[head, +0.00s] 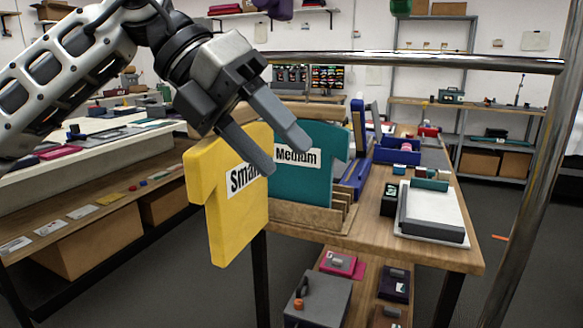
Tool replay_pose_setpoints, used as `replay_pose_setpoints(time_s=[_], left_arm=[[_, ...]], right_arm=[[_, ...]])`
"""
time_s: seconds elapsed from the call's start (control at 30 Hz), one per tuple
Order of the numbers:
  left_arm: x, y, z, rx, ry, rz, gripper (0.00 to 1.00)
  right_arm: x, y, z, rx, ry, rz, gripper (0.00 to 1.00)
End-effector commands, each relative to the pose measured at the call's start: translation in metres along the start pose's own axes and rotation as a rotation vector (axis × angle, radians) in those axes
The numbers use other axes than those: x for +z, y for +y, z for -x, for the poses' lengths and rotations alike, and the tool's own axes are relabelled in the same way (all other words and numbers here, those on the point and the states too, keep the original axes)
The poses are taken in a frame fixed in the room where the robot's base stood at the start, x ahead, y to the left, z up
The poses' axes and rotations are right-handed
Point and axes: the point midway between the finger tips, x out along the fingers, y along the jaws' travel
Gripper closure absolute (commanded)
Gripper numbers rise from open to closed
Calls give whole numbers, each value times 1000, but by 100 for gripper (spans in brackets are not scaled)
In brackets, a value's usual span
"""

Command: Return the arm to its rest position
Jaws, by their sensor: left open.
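My left gripper (287,150) comes in from the upper left of the head view. Its two grey fingers are spread apart, with nothing seen between them. They point down and right, in front of a yellow shirt-shaped board marked "Small" (232,222) and a teal board marked "Medium" (302,190). The fingers cover part of both boards' labels in the picture. I cannot tell whether they touch either board. The teal board stands upright in a slotted wooden holder (335,222). The yellow board is at its left and hangs lower than the tabletop. My right gripper is not in view.
The wooden table (440,252) holds a grey and white flat device (432,212) and blue bins (397,152). A metal rail (420,62) crosses above, joining a slanted post (535,180) at right. A long bench (90,210) stands at left. Grey floor shows between them.

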Motion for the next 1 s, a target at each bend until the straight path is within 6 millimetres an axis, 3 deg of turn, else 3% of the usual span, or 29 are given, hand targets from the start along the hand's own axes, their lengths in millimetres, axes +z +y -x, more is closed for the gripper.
replay_pose_setpoints(time_s=[0.03, 0.1, 0.2, 0.33, 0.47, 0.63, 0.77, 0.9, 1.0], left_arm=[[-2, -1, -24, -123, 4, 13, 44], [-2, -9, -49, -315, -19, 40, 44], [-1, -18, -74, -591, -81, 118, 44], [3, -16, -89, -918, -203, 287, 44], [6, 10, -96, -1192, -363, 525, 44], [-4, 80, -111, -1442, -611, 937, 44], [-37, 151, -139, -1530, -811, 1316, 44], [-103, 222, -183, -1509, -1008, 1753, 44], [-162, 258, -218, -1429, -1118, 2049, 44]], right_arm=[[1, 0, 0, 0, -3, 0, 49], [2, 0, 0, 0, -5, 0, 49], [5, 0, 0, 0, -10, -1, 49], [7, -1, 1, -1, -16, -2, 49], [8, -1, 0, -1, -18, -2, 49], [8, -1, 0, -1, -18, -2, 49], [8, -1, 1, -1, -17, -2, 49], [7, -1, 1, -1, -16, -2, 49], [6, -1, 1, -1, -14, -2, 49]])
